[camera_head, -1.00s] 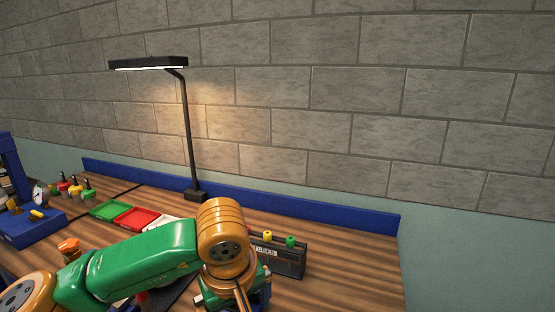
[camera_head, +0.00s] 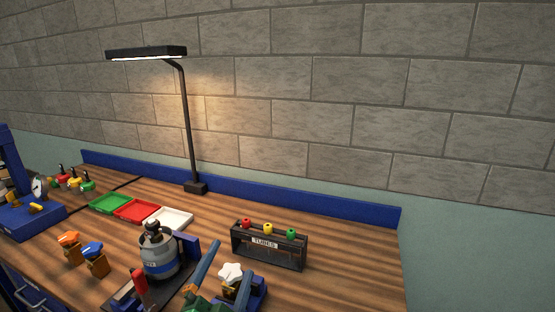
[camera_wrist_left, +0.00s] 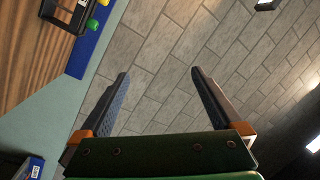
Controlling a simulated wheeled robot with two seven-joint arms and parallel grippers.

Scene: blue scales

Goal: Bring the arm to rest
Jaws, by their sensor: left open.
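My left gripper (camera_head: 232,254) shows at the bottom of the head view, its two dark fingers spread apart and pointing up. It is in front of the tube rack (camera_head: 268,247) and to the right of the grey canister (camera_head: 160,262). A white star-shaped knob (camera_head: 231,272) shows between the fingers in the picture. In the left wrist view the gripper (camera_wrist_left: 160,74) is open, with nothing between its fingers and the block wall beyond. Most of my left arm is out of the head view. My right gripper is not in view.
Green (camera_head: 110,203), red (camera_head: 137,211) and white (camera_head: 170,219) trays lie near the back edge beside the lamp (camera_head: 188,130). Orange (camera_head: 69,239) and blue (camera_head: 93,249) knobbed pieces stand at the left. The wooden bench (camera_head: 345,270) is clear at the right.

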